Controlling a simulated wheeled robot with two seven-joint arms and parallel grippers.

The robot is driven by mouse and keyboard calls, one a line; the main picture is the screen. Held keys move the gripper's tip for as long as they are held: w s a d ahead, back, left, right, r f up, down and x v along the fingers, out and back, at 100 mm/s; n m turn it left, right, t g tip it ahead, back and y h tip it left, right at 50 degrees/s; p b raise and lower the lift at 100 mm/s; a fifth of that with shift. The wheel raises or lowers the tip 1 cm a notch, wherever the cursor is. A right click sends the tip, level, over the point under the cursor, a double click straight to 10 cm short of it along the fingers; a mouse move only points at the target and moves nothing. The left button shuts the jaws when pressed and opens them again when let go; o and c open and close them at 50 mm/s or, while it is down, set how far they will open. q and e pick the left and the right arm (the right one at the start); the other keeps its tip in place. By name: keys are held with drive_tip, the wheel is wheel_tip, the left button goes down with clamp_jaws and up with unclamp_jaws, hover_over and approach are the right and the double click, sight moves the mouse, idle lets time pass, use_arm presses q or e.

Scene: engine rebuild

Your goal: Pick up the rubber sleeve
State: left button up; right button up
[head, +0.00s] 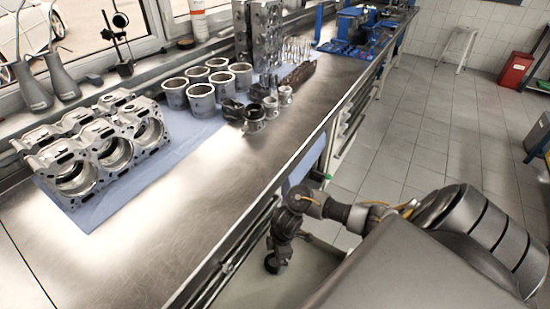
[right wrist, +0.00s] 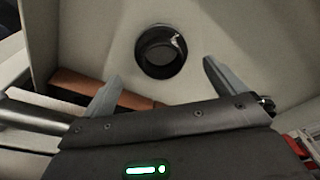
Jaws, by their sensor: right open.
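The rubber sleeve (right wrist: 160,52) is a short black ring. In the right wrist view it sits on a pale beige surface, ahead of my right gripper (right wrist: 163,70). The two fingers are open and apart, one on each side of the sleeve's line, with nothing held between them. In the head view my right arm reaches down beside the bench, and the dark round shape at its lower end (head: 273,263) looks like the sleeve; the fingers are hard to make out there. My left gripper is not in view.
A brown bar (right wrist: 105,92) lies near the left finger, and pale walls rise around the surface. The steel bench (head: 150,245) stands left of my arm, holding an engine block (head: 95,150), several cylinder liners (head: 201,100) and pistons. A red bin (head: 515,70) stands far right.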

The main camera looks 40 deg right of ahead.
sight(273, 266)
drive_tip(key=f, duration=0.1)
drive_tip(key=f+b, duration=0.1)
drive_tip(key=f, duration=0.2)
drive_tip(key=shift+a+f, duration=0.25)
drive_tip(key=shift+a, duration=0.1)
drive_tip(key=shift+f+b, duration=0.3)
drive_tip(key=shift+f, duration=0.05)
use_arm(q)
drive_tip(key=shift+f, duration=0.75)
use_arm(e)
drive_tip(key=c, duration=1.1)
drive_tip(key=shift+r, duration=0.1)
